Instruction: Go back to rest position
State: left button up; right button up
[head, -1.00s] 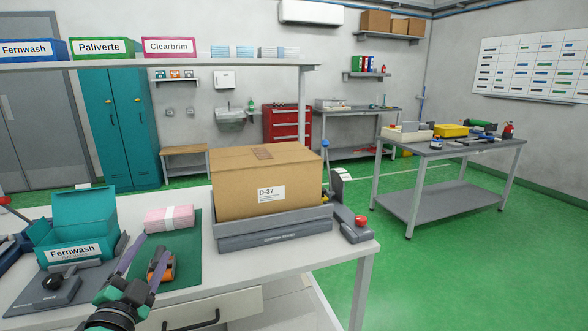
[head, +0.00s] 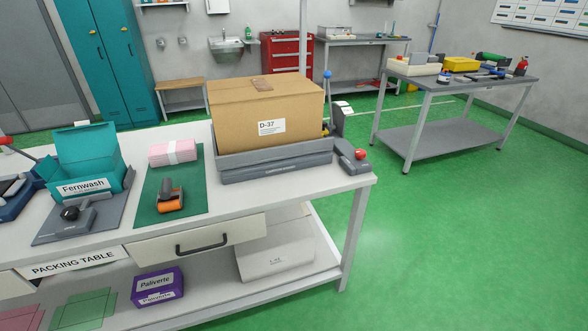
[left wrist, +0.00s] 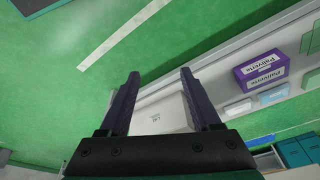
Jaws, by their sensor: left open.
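My left gripper (left wrist: 158,98) shows in the left wrist view with its two dark fingers spread apart and nothing between them. Behind the fingers are the green floor and the lower shelf of the packing table. No gripper shows in the head view. The packing table (head: 225,208) carries an open teal Fernwash box (head: 88,165), a pink banded bundle (head: 172,151) on a green mat (head: 190,190), and an orange and grey hand tool (head: 169,197) on the same mat. My right gripper is in neither view.
A large cardboard box (head: 262,103) marked D-37 sits on a grey platform (head: 278,163) at the table's right. A purple Paliverte box (head: 157,286) and a white carton (head: 275,250) stand on the lower shelf. A drawer handle (head: 202,244) projects in front. The floor to the right is clear.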

pick_arm(q)
jog(key=s+a+f+g+p, duration=0.1)
jog(key=s+a+f+p, duration=0.2)
jog(key=s+f, duration=1.5)
jog(key=shift+s+a+f+g+p, duration=0.15)
jog(key=shift+s+f+g+p, duration=0.25)
jog(key=shift+s, duration=0.35)
